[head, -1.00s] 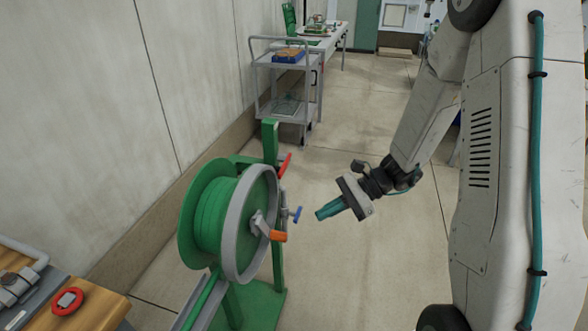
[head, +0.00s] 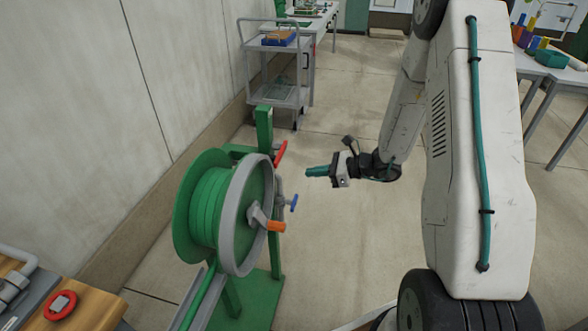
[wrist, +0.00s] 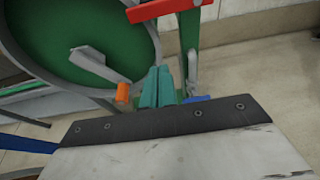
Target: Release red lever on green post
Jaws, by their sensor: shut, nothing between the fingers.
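The red lever (head: 280,153) sits on the upper part of the green post (head: 264,130), slanting up and to the right. In the wrist view the red lever (wrist: 165,9) crosses the top, in front of the green post (wrist: 190,36). My gripper (head: 308,171) is to the right of the lever, apart from it, with its teal fingers pointing left toward the post. The fingers (wrist: 157,84) are together and hold nothing. The lever's mount is partly hidden.
A green hose reel (head: 205,208) with a grey rim and an orange crank handle (head: 276,226) stands left of my gripper. A blue valve handle (head: 294,202) sits below the lever. A grey cart (head: 276,90) stands behind. Open floor lies between the cart and my arm.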

